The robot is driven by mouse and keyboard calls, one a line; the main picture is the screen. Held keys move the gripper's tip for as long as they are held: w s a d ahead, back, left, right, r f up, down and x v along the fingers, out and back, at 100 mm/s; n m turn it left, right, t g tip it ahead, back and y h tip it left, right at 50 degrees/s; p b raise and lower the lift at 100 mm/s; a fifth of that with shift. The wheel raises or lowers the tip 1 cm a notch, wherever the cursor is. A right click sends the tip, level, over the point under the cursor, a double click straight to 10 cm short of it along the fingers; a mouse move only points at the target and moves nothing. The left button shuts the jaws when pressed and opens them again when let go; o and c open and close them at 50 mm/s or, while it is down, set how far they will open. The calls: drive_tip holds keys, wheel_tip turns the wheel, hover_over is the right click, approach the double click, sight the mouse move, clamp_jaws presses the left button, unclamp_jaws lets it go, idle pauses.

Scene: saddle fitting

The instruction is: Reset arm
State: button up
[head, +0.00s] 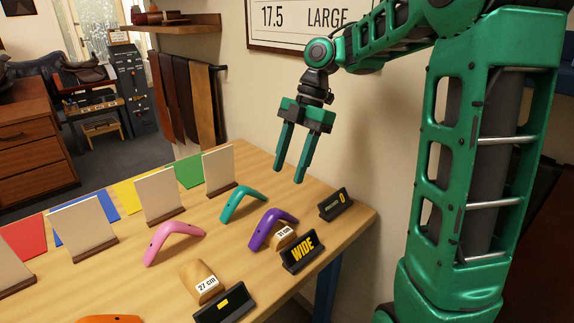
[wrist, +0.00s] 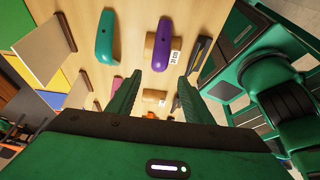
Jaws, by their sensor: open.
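My gripper (head: 290,178) hangs in the air above the far right part of the table, fingers pointing down. It is open, with nothing between the fingers, and it also shows in the wrist view (wrist: 156,85). A purple arched piece (head: 268,228) leans on a wooden block with a "31 cm" label (head: 285,236). A teal arched piece (head: 240,200) and a pink arched piece (head: 172,238) stand on the table to its left. In the wrist view the purple piece (wrist: 163,42) and the teal piece (wrist: 106,36) lie beyond the fingertips.
A black "WIDE" sign (head: 300,252), another dark sign (head: 335,204) and a "27 cm" block (head: 203,281) stand on the wooden table (head: 335,234). Upright cream boards (head: 158,194) line the far side beside coloured sheets (head: 188,170). An orange piece (head: 108,319) shows at the bottom edge.

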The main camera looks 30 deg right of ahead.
drive_tip(key=shift+a, duration=0.1)
drive_tip(key=s+a+f+m+t, duration=0.2)
drive_tip(key=a+m, duration=0.2)
drive_tip(key=m, duration=0.4)
drive_tip(key=s+d+f+m+t+h, duration=0.1)
drive_tip(key=s+d+m, duration=0.1)
drive_tip(key=m, duration=0.2)
drive_tip(key=s+d+f+m+t+h, duration=0.1)
drive_tip(key=s+d+f+m, duration=0.1)
drive_tip(key=m, duration=0.3)
drive_tip(key=s+d+f+m+t+h, duration=0.1)
drive_tip(key=s+m+t+h, duration=0.1)
drive_tip(key=m, duration=0.2)
drive_tip(key=shift+d+f+m, duration=0.2)
drive_tip(key=shift+d+m, duration=0.1)
drive_tip(key=shift+d, duration=0.1)
drive_tip(key=s+d+f+m+g, duration=0.1)
drive_tip(key=s+d+m+g, duration=0.1)
drive_tip(key=s+d, duration=0.3)
drive_tip(key=s+d+m+g, duration=0.2)
drive_tip(key=s+d+m, duration=0.2)
drive_tip(key=s, duration=0.7)
drive_tip(key=shift+s+d+f+g, duration=0.4)
drive_tip(key=shift+d, duration=0.65)
